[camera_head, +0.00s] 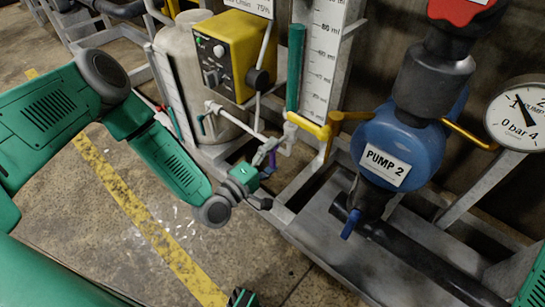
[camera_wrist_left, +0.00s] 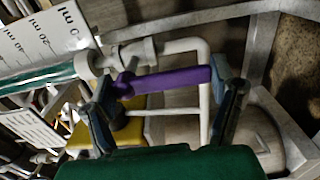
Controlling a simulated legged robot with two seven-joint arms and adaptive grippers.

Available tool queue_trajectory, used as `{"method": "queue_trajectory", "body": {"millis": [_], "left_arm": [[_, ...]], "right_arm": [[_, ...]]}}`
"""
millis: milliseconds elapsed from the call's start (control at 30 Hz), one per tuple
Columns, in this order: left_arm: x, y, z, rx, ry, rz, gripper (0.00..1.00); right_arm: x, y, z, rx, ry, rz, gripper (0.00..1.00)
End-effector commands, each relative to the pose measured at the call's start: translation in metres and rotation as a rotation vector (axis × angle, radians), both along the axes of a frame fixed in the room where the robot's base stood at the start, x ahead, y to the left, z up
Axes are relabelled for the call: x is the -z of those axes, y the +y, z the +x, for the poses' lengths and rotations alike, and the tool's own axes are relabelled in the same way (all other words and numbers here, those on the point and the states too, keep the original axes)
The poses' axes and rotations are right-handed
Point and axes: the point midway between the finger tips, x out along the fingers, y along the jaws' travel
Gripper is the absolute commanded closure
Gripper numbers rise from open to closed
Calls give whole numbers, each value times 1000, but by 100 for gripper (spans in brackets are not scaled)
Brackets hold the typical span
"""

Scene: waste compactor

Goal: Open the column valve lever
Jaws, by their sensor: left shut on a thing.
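The column valve lever is a purple handle (camera_wrist_left: 170,80) on a pale valve at the end of the green-tinted column (camera_wrist_left: 35,85) in the left wrist view. In the head view the purple lever (camera_head: 271,160) shows small, low beside the column (camera_head: 295,68), partly hidden by my gripper. My left gripper (camera_head: 266,178) reaches it from the lower left. In the left wrist view its two fingers (camera_wrist_left: 165,92) stand at the two ends of the lever, shut on it.
A yellow control box (camera_head: 238,50) and a pale tank (camera_head: 182,50) stand behind. White pipes (camera_head: 235,118) run close to the lever. Blue pump 2 (camera_head: 400,140) and a pressure gauge (camera_head: 518,115) are to the right. A metal frame (camera_head: 310,235) edges the open floor.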

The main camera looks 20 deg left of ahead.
Motion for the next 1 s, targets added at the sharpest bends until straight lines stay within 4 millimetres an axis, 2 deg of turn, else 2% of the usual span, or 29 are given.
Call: {"method": "queue_trajectory", "body": {"millis": [467,500,533,833,1000], "left_arm": [[4,2,0,-4,15,-10,74],[4,2,0,-4,14,-10,12],[4,2,0,-4,14,-10,2],[1,1,-2,-1,7,-11,2],[2,7,-17,-1,9,-11,2]], "right_arm": [[1,0,0,0,0,0,2],[1,0,0,0,0,0,2],[1,0,0,0,0,0,2],[0,0,-1,0,-2,0,2],[0,0,-1,0,-2,0,2]]}}
